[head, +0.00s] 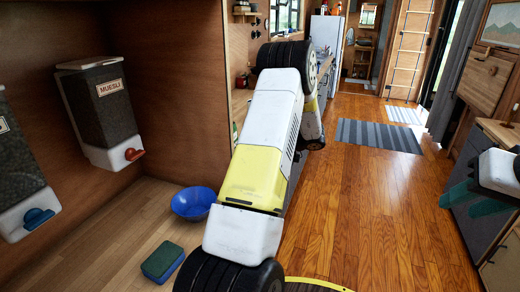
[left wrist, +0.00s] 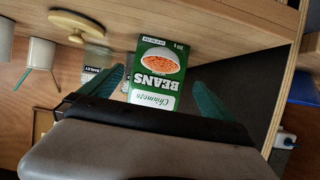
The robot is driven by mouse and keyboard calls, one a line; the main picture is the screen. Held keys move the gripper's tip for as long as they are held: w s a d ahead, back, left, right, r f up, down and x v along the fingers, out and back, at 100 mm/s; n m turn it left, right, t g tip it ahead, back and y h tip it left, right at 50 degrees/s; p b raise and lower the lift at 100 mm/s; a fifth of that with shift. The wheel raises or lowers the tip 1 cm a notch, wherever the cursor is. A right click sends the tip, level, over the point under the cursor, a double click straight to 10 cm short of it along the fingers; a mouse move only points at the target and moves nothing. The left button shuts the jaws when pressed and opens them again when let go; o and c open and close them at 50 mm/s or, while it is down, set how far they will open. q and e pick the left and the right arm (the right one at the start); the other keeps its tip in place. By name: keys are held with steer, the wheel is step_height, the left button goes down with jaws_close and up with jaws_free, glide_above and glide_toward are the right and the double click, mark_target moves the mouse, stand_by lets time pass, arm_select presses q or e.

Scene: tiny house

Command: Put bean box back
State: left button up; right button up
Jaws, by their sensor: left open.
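In the left wrist view, which is upside down, a green bean box (left wrist: 156,62) shows the word BEANS and a picture of a bowl of beans. My left gripper (left wrist: 158,80) is open, its two teal fingers on either side of the box with gaps visible. Whether the fingers reach past the box's face is unclear. In the head view my left arm crosses the middle and hides its gripper and the bean box. My right gripper (head: 474,201) is at the right edge, open and empty, in front of a cabinet.
In the head view, a muesli dispenser (head: 100,105), blue bowl (head: 194,203) and sponge (head: 162,262) are at the left. The wooden floor is mostly clear.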

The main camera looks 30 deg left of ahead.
arm_select(q)
steer(key=shift+v, duration=1.1)
steer(key=shift+w+d+r, duration=0.2)
steer(key=shift+r, duration=0.1)
steer(key=w+d+r+m+t+h, duration=0.35)
steer(key=w+r+t, duration=0.2)
steer(key=r, duration=0.25)
steer(key=w+d+r+m+t+h, duration=0.2)
steer(key=w+d+r+t, duration=0.2)
steer(key=r+t, duration=0.3)
steer(key=s+d+r+m+t+h, duration=0.1)
steer(key=s+d+r+m+h, duration=0.2)
steer(key=d+r, duration=0.25)
steer(key=s+d+r+m+t+h, duration=0.2)
steer(key=d+r+m+h, duration=0.15)
steer(key=d, duration=0.25)
steer(key=s+d+m+g+h, duration=0.3)
steer(key=s+d+m+h, duration=0.35)
steer(key=s, duration=0.85)
steer(key=s+f+m+g+y, duration=0.1)
steer(key=s+f+g+y, duration=0.2)
steer(key=s, duration=1.5)
step_height(320, 180, down, 4)
steer(key=shift+a+r+g, duration=0.1)
steer(key=shift+a+g, duration=0.2)
steer(key=shift+g, duration=0.65)
steer(key=shift+w, duration=0.1)
